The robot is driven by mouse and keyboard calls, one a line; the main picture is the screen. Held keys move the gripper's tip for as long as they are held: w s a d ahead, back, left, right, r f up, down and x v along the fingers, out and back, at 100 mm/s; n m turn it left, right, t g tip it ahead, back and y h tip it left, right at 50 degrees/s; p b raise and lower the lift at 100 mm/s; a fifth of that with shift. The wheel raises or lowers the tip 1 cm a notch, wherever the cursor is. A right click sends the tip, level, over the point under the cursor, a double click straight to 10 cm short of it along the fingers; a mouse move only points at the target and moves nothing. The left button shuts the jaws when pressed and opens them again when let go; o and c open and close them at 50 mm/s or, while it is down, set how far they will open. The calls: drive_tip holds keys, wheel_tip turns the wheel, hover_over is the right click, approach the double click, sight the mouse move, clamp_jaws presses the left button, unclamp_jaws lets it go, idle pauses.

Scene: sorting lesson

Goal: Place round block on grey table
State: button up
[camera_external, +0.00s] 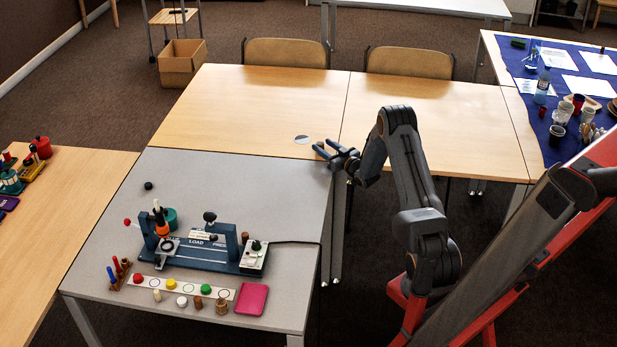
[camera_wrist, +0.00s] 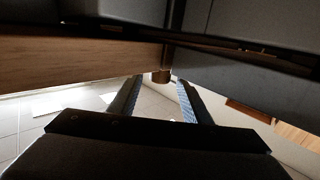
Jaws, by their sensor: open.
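The grey table (camera_external: 240,165) is at the left in the external view, and its top carries the workpieces. My gripper (camera_external: 324,150) is over the right edge of the grey table, near the wooden tables; its fingers are apart. In the wrist view the fingers of my gripper (camera_wrist: 160,86) are spread, and a small brown cylinder (camera_wrist: 160,76) shows beyond them; I cannot tell if it is the round block. A small black ball (camera_external: 148,186) lies on the grey table at left. Small coloured round pieces (camera_external: 171,284) sit on a white strip at the front.
A blue fixture (camera_external: 205,255) with a black-and-white part (camera_external: 254,257) fills the front of the grey table. A pink tray (camera_external: 251,298) lies at its front right corner. A pale disc (camera_external: 302,139) lies on the wooden table (camera_external: 250,100). The grey table's back middle is clear.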

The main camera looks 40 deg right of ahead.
sight(323, 145)
drive_tip(key=shift+o, duration=0.5)
drive_tip(key=shift+s, duration=0.55)
drive_tip(key=shift+s, duration=0.1)
drive_tip(key=s+b, duration=0.1)
drive_tip(key=s, duration=0.2)
drive_tip(key=shift+s+d+b, duration=0.2)
drive_tip(key=shift+d+b, duration=0.15)
drive_tip(key=shift+w+a+f, duration=0.1)
drive_tip(key=shift+w+a, duration=0.05)
drive_tip(key=shift+w, duration=1.8)
drive_tip(key=shift+w+a+f, duration=0.1)
drive_tip(key=shift+w+a, duration=0.05)
drive_tip(key=shift+w, duration=1.75)
drive_tip(key=c, duration=1.2)
wheel_tip(323, 145, up, 10)
drive_tip(key=shift+a+r, duration=0.1)
drive_tip(key=s+a+r+p, duration=0.1)
drive_tip(key=s+a+p, duration=1.1)
drive_tip(key=s+a, duration=0.9)
drive_tip(key=a, duration=0.3)
drive_tip(key=shift+a+r, duration=0.2)
drive_tip(key=shift+r, duration=0.1)
